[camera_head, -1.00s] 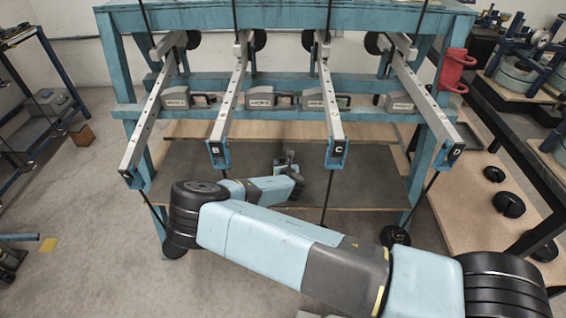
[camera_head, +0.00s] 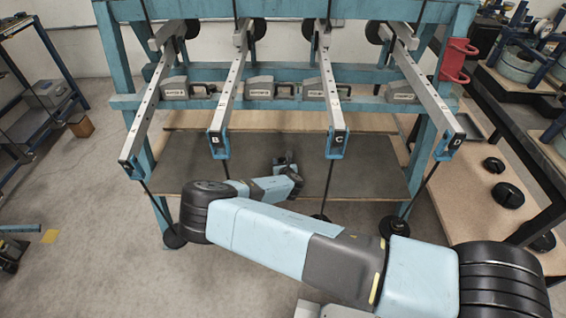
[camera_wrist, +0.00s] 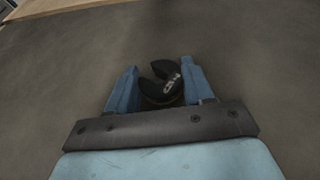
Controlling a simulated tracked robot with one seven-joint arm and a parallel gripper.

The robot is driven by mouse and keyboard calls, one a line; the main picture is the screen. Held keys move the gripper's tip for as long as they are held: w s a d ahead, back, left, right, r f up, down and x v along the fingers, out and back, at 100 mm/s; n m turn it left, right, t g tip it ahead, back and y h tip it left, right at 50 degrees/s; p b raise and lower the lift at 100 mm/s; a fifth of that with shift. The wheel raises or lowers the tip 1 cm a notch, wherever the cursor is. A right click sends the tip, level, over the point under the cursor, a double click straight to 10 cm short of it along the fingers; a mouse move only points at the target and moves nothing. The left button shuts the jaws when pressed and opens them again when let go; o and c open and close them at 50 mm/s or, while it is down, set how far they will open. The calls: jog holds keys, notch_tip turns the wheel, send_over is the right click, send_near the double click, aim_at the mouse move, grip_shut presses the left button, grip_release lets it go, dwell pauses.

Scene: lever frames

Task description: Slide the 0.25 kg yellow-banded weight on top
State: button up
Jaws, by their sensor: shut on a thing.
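My gripper (camera_head: 286,165) reaches low in front of the frame, over the dark grey board, between levers B and C. In the wrist view, my gripper (camera_wrist: 160,68) has its two blue fingers closed on a dark slotted weight (camera_wrist: 163,88) with pale lettering. No yellow band can be made out on it. Dark discs hang at the lower ends of the rods: one under the left lever (camera_head: 175,238), one under lever C (camera_head: 320,217), partly behind my arm, and one under lever D (camera_head: 394,228). Lever B's (camera_head: 219,143) hanger end is hidden by my arm.
The blue frame (camera_head: 290,105) carries the levers, with grey boxes along its crossbar. A grey board (camera_head: 370,175) lies under it. The bench at right (camera_head: 480,210) holds several dark slotted weights (camera_head: 508,195). A red holder (camera_head: 456,62) hangs on the right post.

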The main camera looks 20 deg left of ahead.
jog(key=shift+f, duration=0.35)
dwell(0.5)
jog(key=o, duration=1.1)
jog(key=shift+s, duration=0.1)
jog(key=v, duration=1.3)
jog(key=shift+s+r, duration=0.1)
jog(key=shift+s, duration=0.2)
jog(key=shift+d, duration=0.1)
